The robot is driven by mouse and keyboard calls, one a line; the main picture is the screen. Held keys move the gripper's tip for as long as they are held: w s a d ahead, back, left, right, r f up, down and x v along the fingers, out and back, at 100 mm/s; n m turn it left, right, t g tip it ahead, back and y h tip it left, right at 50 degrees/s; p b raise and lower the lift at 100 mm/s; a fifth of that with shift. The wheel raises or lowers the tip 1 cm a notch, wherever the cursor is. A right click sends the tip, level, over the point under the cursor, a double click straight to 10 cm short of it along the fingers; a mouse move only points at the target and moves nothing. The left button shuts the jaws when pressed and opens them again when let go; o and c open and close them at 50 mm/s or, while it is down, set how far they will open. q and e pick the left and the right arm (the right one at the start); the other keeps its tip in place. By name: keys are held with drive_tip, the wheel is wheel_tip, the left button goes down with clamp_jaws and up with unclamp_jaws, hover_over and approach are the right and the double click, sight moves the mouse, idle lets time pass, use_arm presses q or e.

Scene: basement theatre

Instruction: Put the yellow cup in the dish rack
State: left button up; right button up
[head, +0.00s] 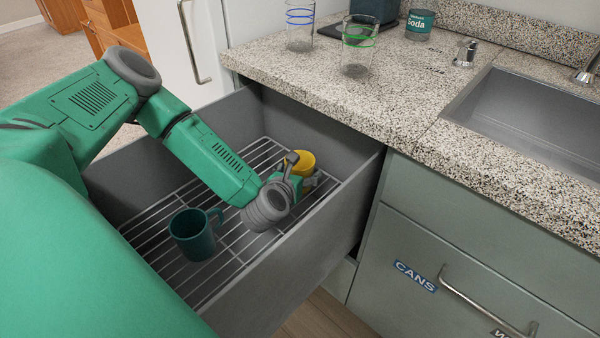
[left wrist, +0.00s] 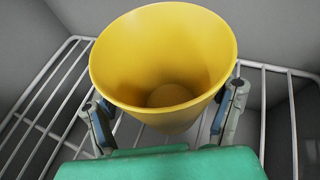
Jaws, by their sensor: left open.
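The yellow cup (head: 300,162) stands in the far right corner of the wire dish rack (head: 150,212), inside an open drawer. In the left wrist view the yellow cup (left wrist: 165,60) is upright and empty, over the rack's wires (left wrist: 292,125). My left gripper (head: 298,172) is at the cup, with its fingers (left wrist: 163,115) open on either side of the cup's lower part. I cannot tell whether the fingers touch it. In the head view my arm hides part of the cup. My right gripper is not in view.
A teal mug (head: 194,234) stands on the rack in front of the cup. The drawer's grey walls (head: 300,255) enclose the rack closely. Two striped glasses (head: 358,48) and a teal soda container (head: 420,24) stand on the granite counter (head: 330,95). A sink (head: 530,115) lies to the right.

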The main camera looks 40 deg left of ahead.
use_arm(q)
drive_tip(key=shift+s+r, duration=0.2)
drive_tip(key=shift+r, duration=0.05)
drive_tip(key=p+v, duration=0.1)
drive_tip(key=v, duration=0.4)
drive_tip(key=p+v, duration=0.1)
drive_tip(key=v, duration=0.5)
drive_tip(key=shift+w+d, duration=0.1)
drive_tip(key=shift+d, duration=0.15)
drive_tip(key=shift+s+r, duration=0.15)
drive_tip(key=shift+s, duration=0.25)
